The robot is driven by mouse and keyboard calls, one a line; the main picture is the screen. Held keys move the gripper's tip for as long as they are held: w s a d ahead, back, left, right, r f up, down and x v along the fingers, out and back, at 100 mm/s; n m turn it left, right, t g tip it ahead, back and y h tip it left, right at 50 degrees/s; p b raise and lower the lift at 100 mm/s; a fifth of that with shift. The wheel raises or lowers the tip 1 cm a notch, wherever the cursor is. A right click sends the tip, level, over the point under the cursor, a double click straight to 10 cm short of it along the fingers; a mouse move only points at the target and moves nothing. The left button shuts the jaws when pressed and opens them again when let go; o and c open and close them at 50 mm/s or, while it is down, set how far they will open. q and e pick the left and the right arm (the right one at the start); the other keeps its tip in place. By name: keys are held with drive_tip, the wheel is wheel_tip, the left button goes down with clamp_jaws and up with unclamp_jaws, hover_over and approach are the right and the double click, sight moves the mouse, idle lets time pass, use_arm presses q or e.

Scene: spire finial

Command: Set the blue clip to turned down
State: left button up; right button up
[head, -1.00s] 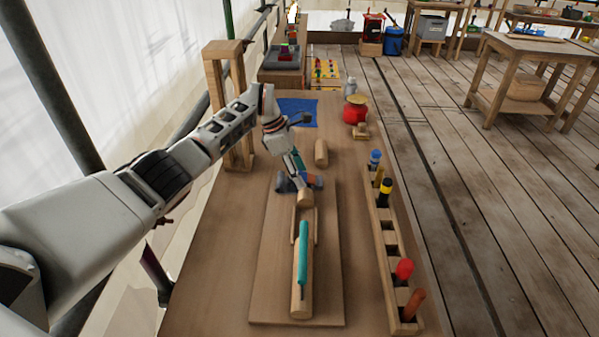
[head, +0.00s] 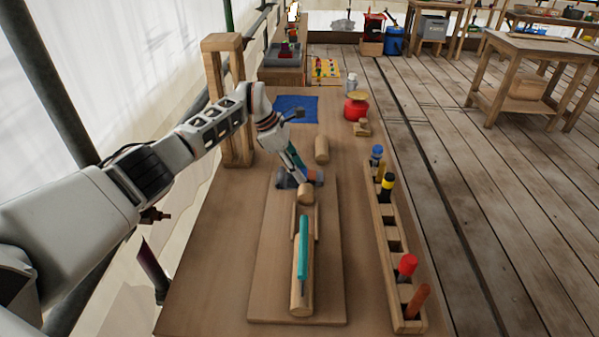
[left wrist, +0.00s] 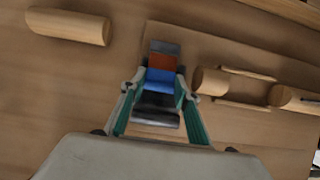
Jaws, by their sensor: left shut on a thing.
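The blue clip (left wrist: 160,83) is a small block with a blue middle, an orange-brown band and dark ends. It lies between the two teal-edged fingers of my left gripper (left wrist: 163,90) in the left wrist view. My left gripper is shut on it. In the head view the gripper (head: 298,170) points down at the far end of the wooden board (head: 270,290). The clip (head: 317,177) is partly hidden there by the fingers. I cannot tell its exact tilt. My right gripper is in neither view.
A wooden cylinder (head: 305,194) and a holder with a teal stick (head: 302,250) sit on the board. Another cylinder (head: 321,150) lies beyond. A tool rack (head: 392,243) stands at right, a wooden frame (head: 212,90) at back left. Bare table lies left of the board.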

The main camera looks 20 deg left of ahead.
use_arm(q)
drive_tip(key=shift+a, duration=0.1)
drive_tip(key=shift+r, duration=0.1)
idle(0.3)
drive_tip(key=o, duration=1.1)
drive_tip(key=v, duration=1.1)
drive_tip(key=shift+s+a+r, duration=0.1)
drive_tip(key=shift+a+r, duration=0.15)
drive_tip(key=shift+a, duration=0.1)
